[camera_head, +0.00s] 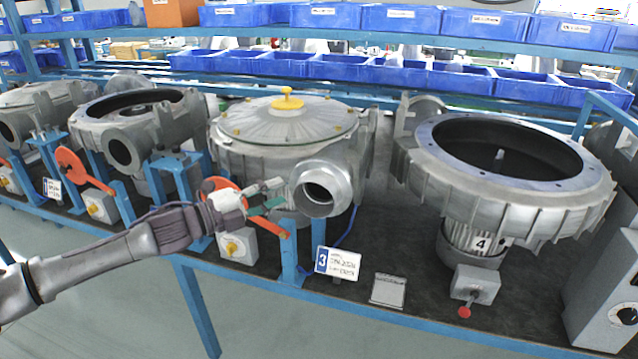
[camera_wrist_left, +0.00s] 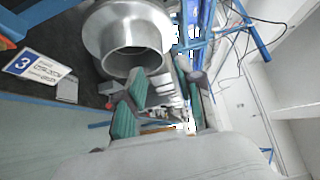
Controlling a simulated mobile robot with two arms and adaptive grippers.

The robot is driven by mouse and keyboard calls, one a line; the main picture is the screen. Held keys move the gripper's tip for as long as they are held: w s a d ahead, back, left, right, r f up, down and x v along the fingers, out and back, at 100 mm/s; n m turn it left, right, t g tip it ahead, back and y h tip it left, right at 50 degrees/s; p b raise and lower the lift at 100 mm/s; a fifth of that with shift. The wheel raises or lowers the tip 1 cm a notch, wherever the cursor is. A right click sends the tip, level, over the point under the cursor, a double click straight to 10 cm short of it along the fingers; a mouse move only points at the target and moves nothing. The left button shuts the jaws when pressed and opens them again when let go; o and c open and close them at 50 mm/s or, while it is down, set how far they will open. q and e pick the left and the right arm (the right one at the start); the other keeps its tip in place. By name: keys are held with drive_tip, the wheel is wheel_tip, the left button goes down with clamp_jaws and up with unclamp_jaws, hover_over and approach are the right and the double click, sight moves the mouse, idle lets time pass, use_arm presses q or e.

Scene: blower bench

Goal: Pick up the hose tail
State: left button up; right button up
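The hose tail appears to be the shiny silver round pipe piece (camera_head: 343,184) at the front outlet of the blower (camera_head: 285,128) with the yellow knob. Its open end faces forward. It also shows at the top of the left wrist view (camera_wrist_left: 112,30), just beyond the fingers. My left gripper (camera_head: 277,194) is just left of this piece, with its green-padded fingers pointing towards it. In the left wrist view the fingers (camera_wrist_left: 166,95) are spread apart with nothing between them. Whether a finger touches the piece cannot be told. My right gripper is out of view.
A blue post with an orange lever (camera_head: 268,225) and a switch box (camera_head: 238,246) stand close by my left gripper. A number 3 card (camera_head: 337,263) is on the bench front. An open blower (camera_head: 500,160) stands to the right. Blue bins (camera_head: 405,75) line the rear shelves.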

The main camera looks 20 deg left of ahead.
sight(308, 182)
use_arm(q)
drive_tip(key=p+x, duration=0.1)
drive_tip(key=x, duration=0.3)
drive_tip(key=shift+w+d, duration=0.15)
drive_tip(key=shift+w, duration=0.05)
drive_tip(key=shift+w+d+r, duration=0.1)
drive_tip(key=shift+w+d, duration=0.1)
drive_tip(key=p+x, duration=0.2)
drive_tip(key=x, duration=0.3)
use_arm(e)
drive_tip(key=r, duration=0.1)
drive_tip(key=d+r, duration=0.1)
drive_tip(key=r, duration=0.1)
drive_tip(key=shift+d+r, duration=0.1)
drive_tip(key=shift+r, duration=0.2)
use_arm(q)
drive_tip(key=shift+a, duration=0.1)
clamp_jaws()
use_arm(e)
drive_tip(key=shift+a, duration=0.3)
